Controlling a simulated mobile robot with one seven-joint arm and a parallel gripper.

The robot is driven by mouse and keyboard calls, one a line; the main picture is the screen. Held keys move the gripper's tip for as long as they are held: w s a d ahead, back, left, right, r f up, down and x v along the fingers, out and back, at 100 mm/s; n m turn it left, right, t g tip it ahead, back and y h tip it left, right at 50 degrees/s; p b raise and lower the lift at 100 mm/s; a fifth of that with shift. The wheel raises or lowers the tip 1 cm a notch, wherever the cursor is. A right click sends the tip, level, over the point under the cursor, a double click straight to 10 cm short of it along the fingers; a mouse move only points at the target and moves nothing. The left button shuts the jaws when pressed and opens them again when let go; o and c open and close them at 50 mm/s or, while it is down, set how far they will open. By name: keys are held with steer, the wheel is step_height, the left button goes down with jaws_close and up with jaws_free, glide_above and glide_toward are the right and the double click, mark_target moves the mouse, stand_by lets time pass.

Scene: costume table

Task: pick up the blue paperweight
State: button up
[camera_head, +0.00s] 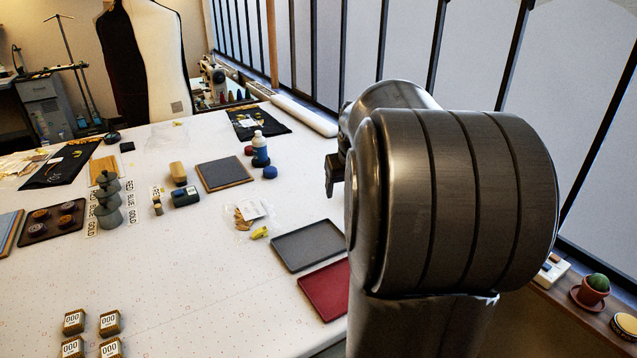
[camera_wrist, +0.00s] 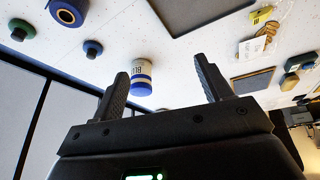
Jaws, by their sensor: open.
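A small round blue object (camera_head: 270,172), which looks like the blue paperweight, sits on the white table (camera_head: 200,270) just in front of a bottle with a blue label (camera_head: 260,150). My gripper (camera_head: 335,175) shows partly at the left of my arm, apart from it and above the table. In the wrist view my gripper (camera_wrist: 163,75) is open, with nothing between its fingers. A blue-banded container (camera_wrist: 142,75) stands beyond the fingers there. I cannot tell which small blue piece in that view is the paperweight.
A dark red round piece (camera_head: 248,150) is beside the bottle. A dark board (camera_head: 224,173) lies left of it. A grey tray (camera_head: 308,245) and a red tray (camera_head: 325,290) lie nearer. Pots (camera_head: 109,200) stand further left. The table's front middle is clear.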

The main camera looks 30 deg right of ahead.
steer(key=d+f+m, duration=0.1)
steer(key=d+f, duration=0.3)
steer(key=d, duration=0.6)
steer(key=d+f+m, duration=0.1)
steer(key=d+f, duration=0.3)
steer(key=d, duration=0.7)
steer(key=x, duration=0.4)
steer(key=shift+a+f, duration=0.1)
steer(key=shift+f, duration=0.3)
steer(key=shift+d+x, duration=0.2)
steer(key=shift+x, duration=2.45)
steer(key=shift+w+r, duration=0.1)
steer(key=shift+c, duration=0.3)
steer(key=c, duration=1.2)
